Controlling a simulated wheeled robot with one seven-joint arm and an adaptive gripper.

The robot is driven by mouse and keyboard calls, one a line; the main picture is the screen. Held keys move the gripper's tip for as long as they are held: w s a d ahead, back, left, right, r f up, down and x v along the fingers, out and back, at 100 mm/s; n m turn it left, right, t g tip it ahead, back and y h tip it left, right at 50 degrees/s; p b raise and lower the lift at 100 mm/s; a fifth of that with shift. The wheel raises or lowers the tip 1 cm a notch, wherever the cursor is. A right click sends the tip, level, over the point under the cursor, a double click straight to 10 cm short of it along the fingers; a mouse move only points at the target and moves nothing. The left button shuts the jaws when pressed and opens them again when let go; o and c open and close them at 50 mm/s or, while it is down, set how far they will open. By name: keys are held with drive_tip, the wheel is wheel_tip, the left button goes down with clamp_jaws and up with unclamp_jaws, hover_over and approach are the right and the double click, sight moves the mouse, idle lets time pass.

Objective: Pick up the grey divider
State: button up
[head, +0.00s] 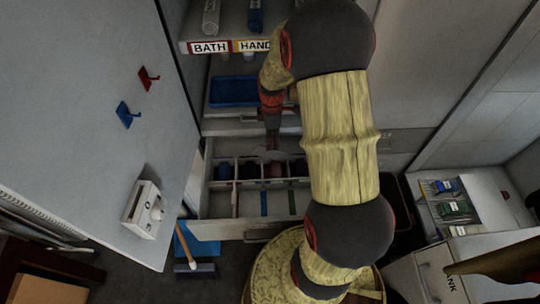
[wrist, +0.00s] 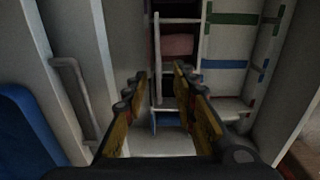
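The open drawer (head: 222,212) holds a divided insert with several thin dividers. A pale grey divider (wrist: 157,62) shows in the wrist view as a thin upright strip with a crossbar at its far end. My gripper (head: 271,143) reaches down over the back part of the drawer. In the wrist view my gripper (wrist: 160,72) has its two yellow and black fingers apart, one on each side of the strip's near part. Nothing is visibly held. I cannot tell how deep the fingertips are or whether they touch the strip.
Blue (head: 264,203) and green (head: 292,203) strips lie in the drawer's front part. Dark and reddish items fill the back compartments. A shelf labelled BATH and HAND (head: 225,47) and a blue tray (head: 233,91) are above. A white cabinet panel (head: 95,120) stands at left.

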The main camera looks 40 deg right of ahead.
drive_tip(key=b, duration=0.3)
hover_over(270, 158)
drive_tip(key=shift+w+f, duration=0.15)
drive_tip(key=shift+f, duration=3.15)
drive_tip(key=shift+f, duration=0.25)
drive_tip(key=shift+c, duration=0.4)
clamp_jaws()
